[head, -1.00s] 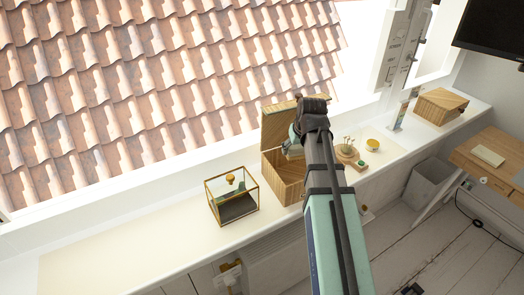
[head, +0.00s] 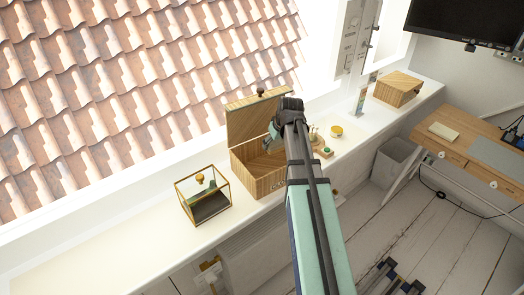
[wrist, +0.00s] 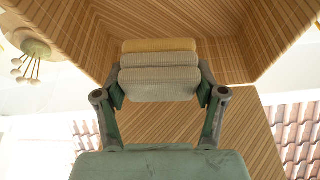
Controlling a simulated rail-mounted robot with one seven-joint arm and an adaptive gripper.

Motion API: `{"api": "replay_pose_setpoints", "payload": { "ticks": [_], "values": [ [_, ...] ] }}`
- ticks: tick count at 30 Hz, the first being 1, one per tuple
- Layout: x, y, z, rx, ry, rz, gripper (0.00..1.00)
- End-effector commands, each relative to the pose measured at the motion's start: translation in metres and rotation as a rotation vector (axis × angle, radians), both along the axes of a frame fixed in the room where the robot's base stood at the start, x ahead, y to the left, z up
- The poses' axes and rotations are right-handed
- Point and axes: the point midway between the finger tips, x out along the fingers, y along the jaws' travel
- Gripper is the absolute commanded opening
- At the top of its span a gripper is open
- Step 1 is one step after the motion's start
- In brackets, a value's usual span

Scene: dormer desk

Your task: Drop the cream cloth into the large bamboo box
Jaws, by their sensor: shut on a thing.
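The large bamboo box (head: 256,183) stands on the white sill with its lid (head: 252,118) raised at the back. My gripper (head: 270,138) is over the box's opening, partly hidden by my arm in the head view. Striped bamboo walls (wrist: 190,22) of the box fill the upper part of that view. I cannot tell whether the cloth touches the box. The cloth is not clear in the head view.
A brass-edged glass case (head: 203,196) stands close left of the box. Small items and a yellow pot (head: 336,131) stand to its right. A smaller, closed wooden box (head: 397,89) is farther right. The left of the sill (head: 100,245) is clear.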

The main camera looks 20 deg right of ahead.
Motion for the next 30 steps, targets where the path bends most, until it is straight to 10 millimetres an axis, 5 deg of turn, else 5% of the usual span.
{"api": "replay_pose_setpoints", "payload": {
  "ticks": [14,15,17,30],
  "values": [
    [0.0000,0.0002,-0.0159,0.000,0.000,0.000,0.36],
    [0.0000,0.0002,-0.0159,0.000,0.000,0.000,0.77],
    [-0.0001,0.0002,-0.0158,0.000,0.000,0.000,0.98],
    [-0.0012,0.0001,-0.0131,0.000,0.000,0.000,0.99]
  ]
}}
